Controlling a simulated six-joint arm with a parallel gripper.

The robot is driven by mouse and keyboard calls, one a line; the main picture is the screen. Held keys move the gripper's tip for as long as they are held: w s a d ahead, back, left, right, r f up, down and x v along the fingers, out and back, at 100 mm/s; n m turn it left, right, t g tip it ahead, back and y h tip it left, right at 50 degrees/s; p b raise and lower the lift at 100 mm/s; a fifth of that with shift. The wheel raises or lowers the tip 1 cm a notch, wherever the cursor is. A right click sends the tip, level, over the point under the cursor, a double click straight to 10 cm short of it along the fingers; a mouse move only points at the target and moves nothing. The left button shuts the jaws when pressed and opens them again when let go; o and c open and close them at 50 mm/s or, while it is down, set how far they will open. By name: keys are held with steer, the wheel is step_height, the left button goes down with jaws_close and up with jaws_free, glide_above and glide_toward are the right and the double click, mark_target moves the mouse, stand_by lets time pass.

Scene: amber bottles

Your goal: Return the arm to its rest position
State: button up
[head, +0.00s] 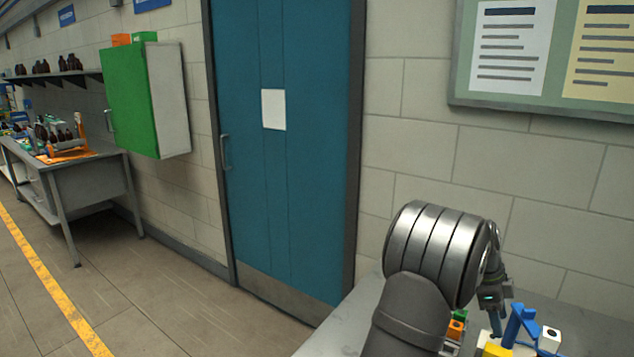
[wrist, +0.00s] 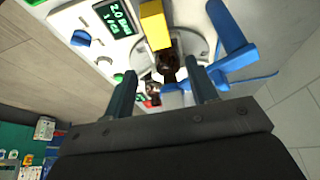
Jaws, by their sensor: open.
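My gripper (head: 496,322) is at the lower right in the head view, close above the bench there, and my own arm hides part of it. In the wrist view my gripper (wrist: 163,84) is open, its two dark fingers apart. A small dark brown bottle (wrist: 168,66) shows beyond the gap between the fingers, on a white device (wrist: 70,22) with a green-lit display. I see no finger touching the bottle. A yellow block (wrist: 155,25) and a blue upright part (wrist: 228,30) stand beside it.
In the head view the blue part (head: 513,325) is close to my gripper, over the grey bench (head: 335,330). A wall and notice board (head: 460,75) are behind. A teal door (head: 290,190), a green cabinet (head: 130,100) and another bench (head: 85,165) with bottles are left. The floor between is clear.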

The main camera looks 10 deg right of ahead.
steer(key=s+a+r+t, duration=0.2)
steer(key=s+a+r, duration=0.1)
steer(key=r, duration=0.7)
steer(key=s+a+r+t+h, duration=0.1)
steer(key=s+a+r, duration=0.2)
steer(key=r, duration=0.6)
steer(key=shift+a+r+t, duration=0.4)
steer(key=shift+a, duration=0.55)
steer(key=shift+o, duration=0.5)
steer(key=o, duration=0.3)
steer(key=shift+w+a+r, duration=0.1)
steer(key=shift+w+a, duration=0.05)
steer(key=o, duration=0.6)
steer(key=a, duration=0.1)
steer(key=r, duration=0.1)
steer(key=a, duration=0.1)
steer(key=shift+w+a+r+t, duration=0.15)
steer(key=shift+w+a+t, duration=0.15)
steer(key=shift+w+a, duration=0.05)
steer(key=shift+o, duration=0.2)
steer(key=x, duration=0.9)
steer(key=shift+f, duration=0.35)
